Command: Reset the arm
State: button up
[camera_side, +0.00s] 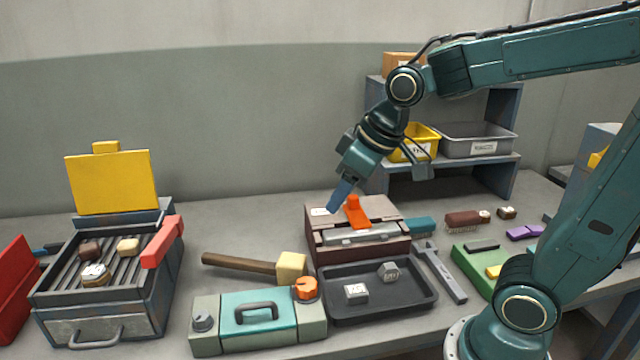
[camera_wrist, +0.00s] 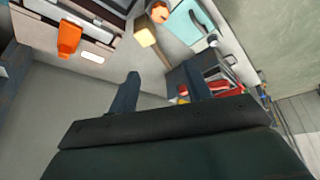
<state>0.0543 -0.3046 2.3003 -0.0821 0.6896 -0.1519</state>
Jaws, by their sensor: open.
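My gripper (camera_side: 337,204) points down and to the left in the side view, close to the back left of a brown box (camera_side: 325,243) with an orange knob or lever (camera_side: 357,212) on top. I cannot tell from the side view whether it touches the box. In the wrist view my gripper (camera_wrist: 163,88) has its two dark fingers apart with nothing between them. The orange part also shows at the upper left of the wrist view (camera_wrist: 69,38). My arm reaches in from the right.
A grill (camera_side: 150,322) with a raised yellow lid (camera_side: 113,183) and several pieces stands left. A wooden mallet (camera_side: 290,267), a teal-and-grey case (camera_side: 259,322), a dark tray (camera_side: 378,306) and a wrench (camera_side: 443,272) lie in front. A shelf with bins (camera_side: 476,140) stands behind.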

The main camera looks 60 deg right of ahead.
jog(key=s+m, duration=0.1)
jog(key=s, duration=1.1)
jog(key=shift+s+r+m, duration=0.25)
jog(key=shift+r+m, duration=0.15)
